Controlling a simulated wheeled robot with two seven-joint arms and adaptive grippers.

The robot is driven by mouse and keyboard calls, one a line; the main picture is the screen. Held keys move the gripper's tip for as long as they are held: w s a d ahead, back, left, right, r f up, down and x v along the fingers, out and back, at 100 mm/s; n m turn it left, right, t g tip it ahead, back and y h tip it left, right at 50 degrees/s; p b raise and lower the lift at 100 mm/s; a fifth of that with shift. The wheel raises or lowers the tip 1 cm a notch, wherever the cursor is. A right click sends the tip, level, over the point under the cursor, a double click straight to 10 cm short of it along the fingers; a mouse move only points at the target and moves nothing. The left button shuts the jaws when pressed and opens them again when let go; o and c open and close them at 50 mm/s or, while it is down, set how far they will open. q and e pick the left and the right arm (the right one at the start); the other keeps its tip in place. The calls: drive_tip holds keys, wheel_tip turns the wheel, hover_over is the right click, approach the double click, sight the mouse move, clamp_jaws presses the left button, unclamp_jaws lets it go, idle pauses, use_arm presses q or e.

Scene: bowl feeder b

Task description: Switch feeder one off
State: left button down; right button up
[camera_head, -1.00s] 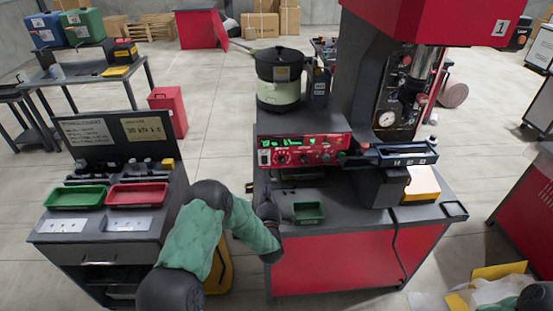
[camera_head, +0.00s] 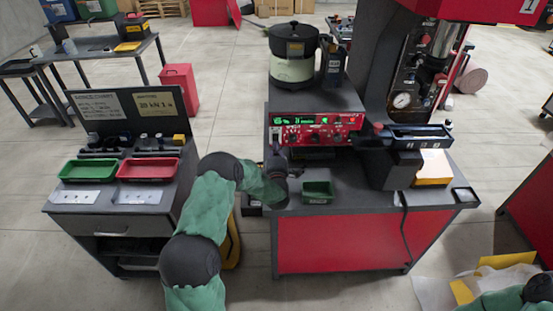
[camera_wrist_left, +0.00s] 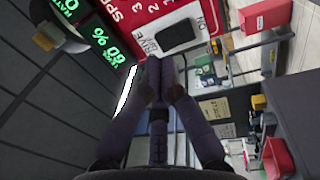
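The feeder's red control panel (camera_head: 315,128) has green lit readouts and dark knobs, and sits below the feeder bowl (camera_head: 292,56). My left gripper (camera_head: 277,163) is at the panel's lower left corner. In the left wrist view its fingers (camera_wrist_left: 158,72) come together with nothing visible between them, just below the switch; I cannot tell whether they touch the panel. My right gripper is out of view.
A small green tray (camera_head: 317,191) lies on the bench right of my left gripper. A press with a gauge (camera_head: 402,100) stands at the right. A cart with a green tray (camera_head: 89,169) and a red tray (camera_head: 149,168) stands at the left.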

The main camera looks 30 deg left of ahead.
sight(276, 135)
use_arm(q)
drive_tip(key=shift+x, duration=1.8)
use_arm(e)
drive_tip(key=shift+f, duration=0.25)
